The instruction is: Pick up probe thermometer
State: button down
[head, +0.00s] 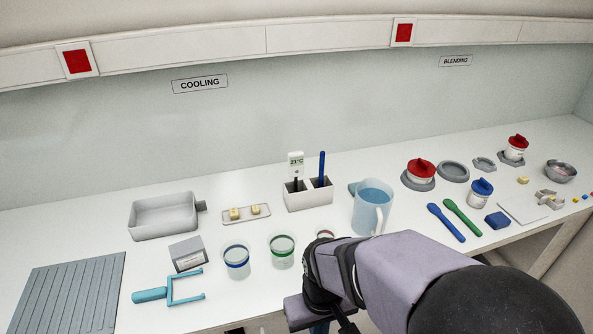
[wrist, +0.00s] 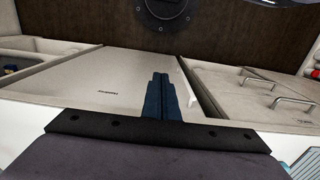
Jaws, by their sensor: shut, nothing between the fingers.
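The probe thermometer (head: 296,162) has a white head with a display reading about 21°C. It stands upright in the left part of a white two-slot holder (head: 308,200) at the back of the bench in the head view; its lower end is hidden in the holder. My gripper (wrist: 160,97) shows dark blue fingers shut together with nothing between them in the wrist view. In the head view my arm reaches in from the lower right, and its end is at the front edge of the bench, well apart from the thermometer. The thermometer does not show in the wrist view.
A blue stick (head: 322,167) stands in the holder's right slot, close beside the thermometer. A pale blue jug (head: 365,211) stands to the right. A small tray with two yellowish pieces (head: 229,216) lies left. Two beakers (head: 236,262) (head: 282,252) stand in front.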

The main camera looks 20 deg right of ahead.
jog(key=c, duration=1.1)
grip_release()
jog(key=w+a+r+m+t+y+p, duration=0.1)
jog(key=w+a+r+t+p, duration=0.4)
jog(key=w+r, duration=0.45)
jog(key=w+a+r+t+p, duration=0.2)
jog(key=w+r+t+p, duration=0.2)
jog(key=w+r+p, duration=0.65)
jog(key=n+t+h+b, duration=0.1)
jog(key=t+b, duration=0.8)
jog(key=b, duration=0.1)
send_near(295, 159)
jog(key=w, duration=0.3)
jog(key=shift+w+d+r, duration=0.1)
jog(key=shift+w+d, duration=0.3)
